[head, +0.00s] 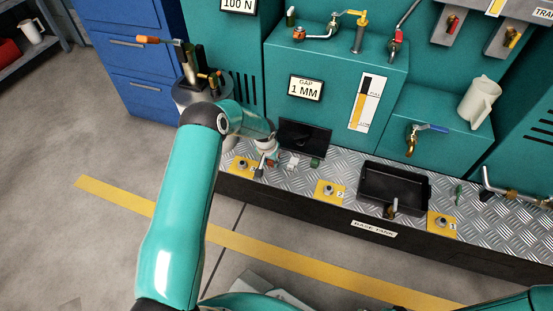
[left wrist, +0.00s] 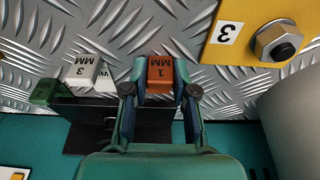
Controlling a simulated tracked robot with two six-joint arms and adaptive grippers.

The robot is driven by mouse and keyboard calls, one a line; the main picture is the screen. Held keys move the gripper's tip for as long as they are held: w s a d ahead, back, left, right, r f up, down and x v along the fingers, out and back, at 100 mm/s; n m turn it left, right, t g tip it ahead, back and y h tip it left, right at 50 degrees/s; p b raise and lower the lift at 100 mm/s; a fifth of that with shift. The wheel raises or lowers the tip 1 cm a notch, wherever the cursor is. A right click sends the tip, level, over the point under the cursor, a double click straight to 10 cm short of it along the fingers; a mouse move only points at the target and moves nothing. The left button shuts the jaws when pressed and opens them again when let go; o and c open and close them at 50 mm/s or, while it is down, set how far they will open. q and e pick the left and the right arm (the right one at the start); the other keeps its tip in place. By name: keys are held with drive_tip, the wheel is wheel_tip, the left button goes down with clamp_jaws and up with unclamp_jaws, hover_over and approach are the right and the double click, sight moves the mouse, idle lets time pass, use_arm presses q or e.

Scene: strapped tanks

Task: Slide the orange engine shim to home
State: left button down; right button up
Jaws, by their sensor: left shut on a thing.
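The orange engine shim, marked 1 MM, shows in the left wrist view (left wrist: 160,76) between the fingertips of my left gripper (left wrist: 160,90). The gripper is shut on it, close over the diamond-plate deck. In the head view my left gripper (head: 267,147) is at the deck's left part, beside a black holder (head: 304,138). A white shim marked 3 MM (left wrist: 85,70), another white one partly hidden, and a green shim (left wrist: 45,92) lie beside the holder. I cannot make out a place marked home. My right gripper is out of view.
A yellow plate with a bolt, marked 3 (left wrist: 278,42), is close by on the deck. Plates marked 2 (head: 330,191) and 1 (head: 441,223) are further right, with a black tray (head: 420,211) between. The teal cabinet (head: 330,62) rises behind.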

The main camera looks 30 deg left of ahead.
use_arm(q)
drive_tip(key=shift+w, duration=0.15)
idle(0.3)
drive_tip(key=shift+w+a+b, duration=0.2)
drive_tip(key=shift+w+b, duration=0.35)
drive_tip(key=shift+w, duration=0.55)
drive_tip(key=shift+w+a+f+b, duration=0.15)
drive_tip(key=shift+w+a+b, duration=0.05)
drive_tip(key=shift+w+b, duration=0.7)
drive_tip(key=c, duration=0.8)
unclamp_jaws()
drive_tip(key=shift+a, duration=0.1)
drive_tip(key=shift+c, duration=0.2)
drive_tip(key=shift+r, duration=0.25)
